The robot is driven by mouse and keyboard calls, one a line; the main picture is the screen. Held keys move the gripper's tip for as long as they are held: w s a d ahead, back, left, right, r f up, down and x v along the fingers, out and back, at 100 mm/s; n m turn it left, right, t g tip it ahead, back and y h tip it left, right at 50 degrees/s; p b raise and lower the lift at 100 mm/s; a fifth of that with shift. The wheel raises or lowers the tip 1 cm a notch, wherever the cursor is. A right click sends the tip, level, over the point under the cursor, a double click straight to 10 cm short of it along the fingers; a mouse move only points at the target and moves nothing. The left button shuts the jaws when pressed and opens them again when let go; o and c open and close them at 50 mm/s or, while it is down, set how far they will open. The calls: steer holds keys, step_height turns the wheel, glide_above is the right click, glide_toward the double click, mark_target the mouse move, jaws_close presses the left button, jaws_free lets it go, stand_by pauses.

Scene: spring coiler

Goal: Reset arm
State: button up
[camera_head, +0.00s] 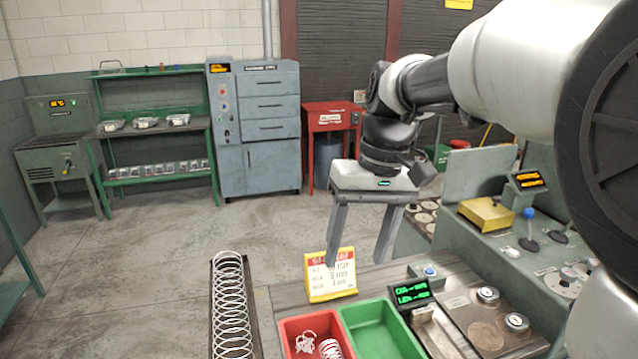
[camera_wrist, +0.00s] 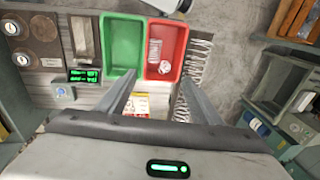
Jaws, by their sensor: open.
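My gripper (camera_head: 357,262) hangs at the end of my arm above the workbench, with its two long fingers apart and nothing between them. In the wrist view my gripper (camera_wrist: 155,95) also shows open, its fingers spread on either side of a yellow-framed sign. The sign (camera_head: 331,275) stands on the bench behind the bins, just below the fingertips in the head view. It also shows in the wrist view (camera_wrist: 136,104).
A red bin (camera_head: 290,328) holds white springs. The green bin (camera_head: 378,325) beside it looks empty. A long coiled spring (camera_head: 231,305) lies in a dark trough at left. A control panel (camera_head: 545,245) stands at right. Open floor lies behind the bench.

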steer(key=s+d+r+m+t+h+p, duration=0.1)
steer(key=s+d+t+p, duration=0.1)
steer(key=s+d, duration=0.2)
steer(key=s+d+r+m+t+p, duration=0.1)
steer(key=s+d+m+t+p, duration=0.1)
steer(key=s, duration=0.9)
steer(key=shift+d+t+h, duration=0.4)
steer(key=shift+d+t, duration=0.4)
steer(key=shift+d, duration=0.05)
